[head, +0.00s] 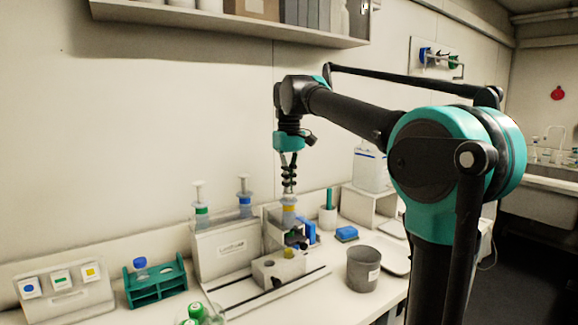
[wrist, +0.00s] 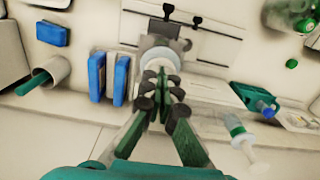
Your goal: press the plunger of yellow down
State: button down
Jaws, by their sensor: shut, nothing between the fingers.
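The yellow-banded syringe (head: 289,208) stands upright at the white fixture with the grey rail in the head view. My gripper (head: 289,188) points straight down directly above it, with its fingertips at the syringe's top. In the wrist view, my gripper's fingertips (wrist: 161,76) are together, with nothing between them. A pale round top of the syringe (wrist: 160,57) shows just beyond them. The fingers hide most of the plunger, so I cannot tell its height or whether they touch it.
Green-banded (head: 201,208) and blue-banded (head: 244,198) syringes stand in the white rack (head: 222,252) to the left. A grey cup (head: 363,269) stands right of the fixture. A green tube rack (head: 155,287) and a colour-label stand (head: 62,289) are farther left.

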notch_tip(320, 180, up, 14)
dwell(0.6)
